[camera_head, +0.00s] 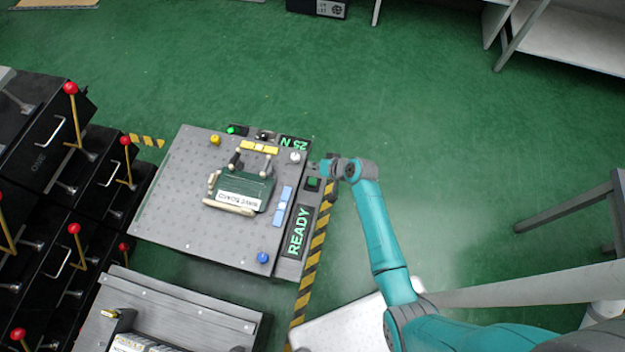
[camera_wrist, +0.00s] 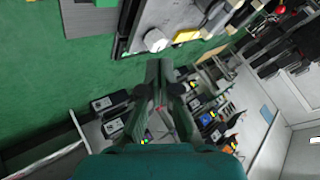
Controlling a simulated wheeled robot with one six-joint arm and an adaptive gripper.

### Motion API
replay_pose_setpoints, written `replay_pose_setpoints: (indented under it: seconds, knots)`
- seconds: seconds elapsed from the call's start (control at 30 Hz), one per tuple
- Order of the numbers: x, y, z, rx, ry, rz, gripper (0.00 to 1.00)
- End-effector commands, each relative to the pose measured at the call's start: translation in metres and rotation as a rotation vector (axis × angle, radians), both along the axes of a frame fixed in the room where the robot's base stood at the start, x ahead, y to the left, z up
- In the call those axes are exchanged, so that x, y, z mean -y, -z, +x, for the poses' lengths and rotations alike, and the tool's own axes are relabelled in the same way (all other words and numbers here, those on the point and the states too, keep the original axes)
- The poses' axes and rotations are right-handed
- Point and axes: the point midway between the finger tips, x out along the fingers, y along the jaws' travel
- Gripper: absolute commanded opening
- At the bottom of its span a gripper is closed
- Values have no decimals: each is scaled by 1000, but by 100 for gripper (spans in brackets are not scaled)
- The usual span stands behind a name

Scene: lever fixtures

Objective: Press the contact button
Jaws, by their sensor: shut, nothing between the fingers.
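A grey panel table (camera_head: 180,200) carries several buttons. A white round button (camera_head: 295,157) stands at its upper right edge, and a round white button also shows in the wrist view (camera_wrist: 155,40), just beyond the fingertips. A green button (camera_head: 312,183) sits on the side strip. No label tells me which is the contact button. My gripper (camera_head: 312,168) is by the right edge of the table, close to the white button. In the wrist view my gripper (camera_wrist: 158,65) is shut and empty, with a gap to the button; I cannot tell whether it touches anything.
The table also holds a green clamp fixture (camera_head: 240,190), a yellow knob (camera_head: 215,139), a blue knob (camera_head: 262,257) and a READY sign (camera_head: 298,231). Black drawers with red-topped levers (camera_head: 72,89) stand at left. Green floor (camera_head: 450,140) is free to the right.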

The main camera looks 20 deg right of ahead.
Motion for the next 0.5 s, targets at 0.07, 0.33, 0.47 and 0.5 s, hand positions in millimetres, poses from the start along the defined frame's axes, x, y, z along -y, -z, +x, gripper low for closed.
replay_pose_setpoints:
  seconds: [0.07, 0.33, 0.47, 0.5]
  knots:
    - [0, 6, 0, -1, 0, -1, 0]
    - [0, 37, 0, -1, 0, 1, 0]
    - [0, 54, 0, -2, 1, 0, 0]
    - [0, 58, 0, -3, 1, 1, 0]
